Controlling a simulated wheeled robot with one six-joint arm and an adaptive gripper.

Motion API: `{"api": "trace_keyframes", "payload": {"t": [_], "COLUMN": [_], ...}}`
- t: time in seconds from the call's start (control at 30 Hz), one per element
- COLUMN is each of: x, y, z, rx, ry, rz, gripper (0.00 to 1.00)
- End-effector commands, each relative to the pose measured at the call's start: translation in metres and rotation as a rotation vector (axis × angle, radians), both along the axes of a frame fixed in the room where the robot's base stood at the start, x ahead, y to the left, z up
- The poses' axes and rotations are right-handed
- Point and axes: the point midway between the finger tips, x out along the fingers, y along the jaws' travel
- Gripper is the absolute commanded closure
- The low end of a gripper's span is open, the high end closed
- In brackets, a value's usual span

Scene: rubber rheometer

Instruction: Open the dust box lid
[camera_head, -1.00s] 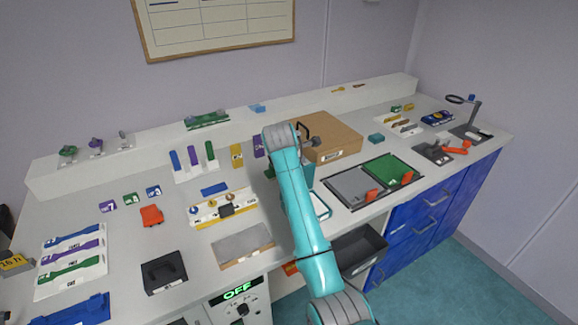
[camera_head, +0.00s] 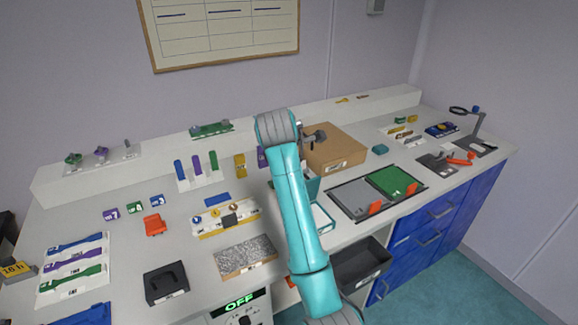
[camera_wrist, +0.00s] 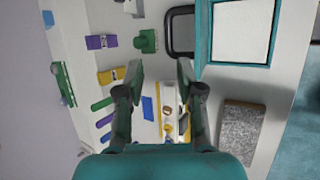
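No readable label marks which container is the dust box. My gripper (camera_wrist: 160,72) is open and empty above the bench, apart from these.
A speckled plate (camera_head: 245,257) lies at the front. Coloured blocks and a yellow-and-white holder (camera_head: 226,217) crowd the middle. A grey-and-green panel (camera_head: 378,190) with red tabs lies right. An open dark bin (camera_head: 360,264) sits below the bench edge.

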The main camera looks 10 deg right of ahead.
Motion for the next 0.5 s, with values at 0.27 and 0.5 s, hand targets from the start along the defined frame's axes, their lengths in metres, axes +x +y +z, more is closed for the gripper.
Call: {"api": "trace_keyframes", "payload": {"t": [0.27, 0.5], "x": [-0.001, -0.008], "y": [-0.004, -0.017], "z": [0.001, 0.004], "rx": [0.072, 0.387], "ry": [-0.024, -0.111], "rz": [-0.077, -0.412], "gripper": [1.00, 1.00]}}
